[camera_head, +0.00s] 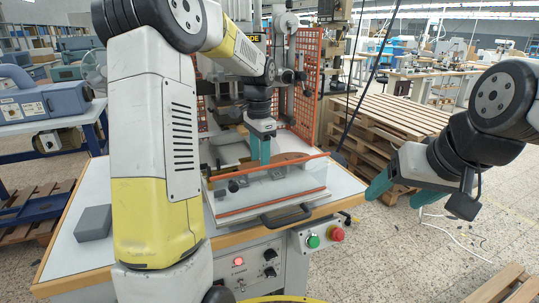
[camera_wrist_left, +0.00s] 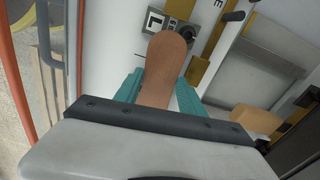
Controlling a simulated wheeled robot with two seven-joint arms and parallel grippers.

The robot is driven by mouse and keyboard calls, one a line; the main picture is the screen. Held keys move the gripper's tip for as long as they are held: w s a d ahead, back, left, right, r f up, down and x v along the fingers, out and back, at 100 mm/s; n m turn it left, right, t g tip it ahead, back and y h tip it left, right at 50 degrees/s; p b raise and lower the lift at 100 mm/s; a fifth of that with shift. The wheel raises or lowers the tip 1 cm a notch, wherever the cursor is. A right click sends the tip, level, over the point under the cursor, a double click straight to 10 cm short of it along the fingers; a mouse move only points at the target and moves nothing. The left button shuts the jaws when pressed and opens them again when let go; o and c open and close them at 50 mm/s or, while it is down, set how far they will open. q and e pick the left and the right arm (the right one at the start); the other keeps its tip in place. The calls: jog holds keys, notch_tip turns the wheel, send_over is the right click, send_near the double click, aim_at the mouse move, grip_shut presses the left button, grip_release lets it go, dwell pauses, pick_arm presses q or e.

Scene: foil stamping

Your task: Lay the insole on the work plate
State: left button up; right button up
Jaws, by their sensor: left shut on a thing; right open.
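The brown insole (camera_wrist_left: 170,60) is between the teal fingers of my left gripper (camera_wrist_left: 160,92) in the left wrist view, with its rounded end sticking out past them. In the head view my left gripper (camera_head: 260,150) points down over the stamping machine's bed, behind the clear guard (camera_head: 285,187) with orange edges. A pale flat surface lies below the insole in the wrist view; I cannot tell whether it is the work plate, or how large the gap is. My right gripper (camera_head: 402,190) is open and empty, off the right side of the bench.
A grey block (camera_head: 93,223) lies on the bench's left part. Green and red buttons (camera_head: 325,237) sit on the front panel. An orange mesh guard (camera_head: 303,85) stands behind the bed at right. Wooden pallets (camera_head: 395,125) are stacked on the right. A marker bracket (camera_wrist_left: 165,27) lies beyond the insole.

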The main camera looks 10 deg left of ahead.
pick_arm(q)
jog(key=shift+s+f, duration=0.15)
jog(key=shift+f, duration=0.25)
jog(key=o, duration=1.3)
jog(key=shift+f, duration=0.1)
jog(key=shift+o, duration=0.2)
notch_tip(320, 180, up, 13)
jog(key=s+r+n+t, duration=0.2)
jog(key=s+r, duration=0.1)
jog(key=s, duration=0.4)
jog(key=s+d+f+n+t+h, duration=0.1)
jog(key=s+f+n+t, duration=0.1)
jog(key=s, duration=0.6)
jog(key=s+d+f+n+t+h, duration=0.1)
jog(key=s+f+n+t, duration=0.1)
jog(key=s+f+n, duration=0.3)
jog(key=s, duration=0.4)
jog(key=shift+n, duration=0.3)
jog(key=shift+d, duration=0.1)
